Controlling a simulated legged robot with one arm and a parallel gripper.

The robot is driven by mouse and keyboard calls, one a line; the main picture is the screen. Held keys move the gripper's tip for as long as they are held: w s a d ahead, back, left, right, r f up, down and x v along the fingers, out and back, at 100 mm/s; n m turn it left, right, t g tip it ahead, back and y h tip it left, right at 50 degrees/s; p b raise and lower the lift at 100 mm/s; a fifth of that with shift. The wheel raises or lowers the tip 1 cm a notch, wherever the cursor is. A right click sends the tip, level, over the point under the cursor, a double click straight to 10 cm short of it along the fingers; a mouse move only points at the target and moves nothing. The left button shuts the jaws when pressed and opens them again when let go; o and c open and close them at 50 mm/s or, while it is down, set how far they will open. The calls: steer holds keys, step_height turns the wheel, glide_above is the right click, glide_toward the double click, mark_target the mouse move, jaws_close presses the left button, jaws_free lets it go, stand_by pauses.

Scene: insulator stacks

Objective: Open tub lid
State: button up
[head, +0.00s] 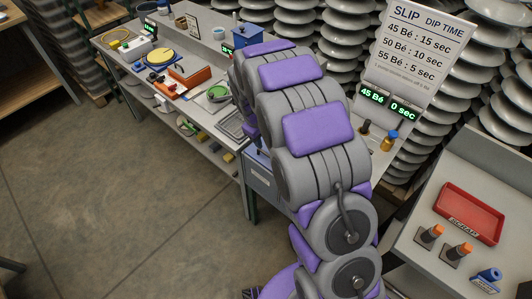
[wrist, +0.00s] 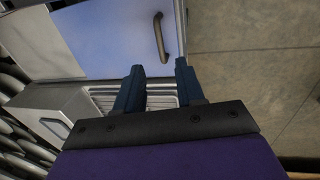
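In the wrist view, a flat pale blue panel (wrist: 118,35), which looks like the tub lid, has a curved bronze handle (wrist: 160,38) near its right edge. My gripper (wrist: 159,68) is open, its two dark blue fingers apart and empty. In the picture the fingertips lie just below the handle, with no visible contact. In the head view, the blue-grey tub (head: 261,179) with a white label shows in part beside the bench. My arm hides most of it, its lid and my gripper there.
A ribbed metal tray (wrist: 105,97) lies beneath the fingers. The workbench (head: 185,110) holds tools and small boxes. Insulator stacks (head: 300,18) stand behind. Open floor (head: 100,190) lies at left.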

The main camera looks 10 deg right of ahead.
mark_target(267, 154)
steer(key=f, duration=0.3)
steer(key=d+f+b, duration=0.1)
steer(key=f, duration=0.2)
steer(key=w+f+b, duration=0.1)
steer(key=f, duration=0.2)
steer(key=shift+d+f, duration=0.3)
jaws_close()
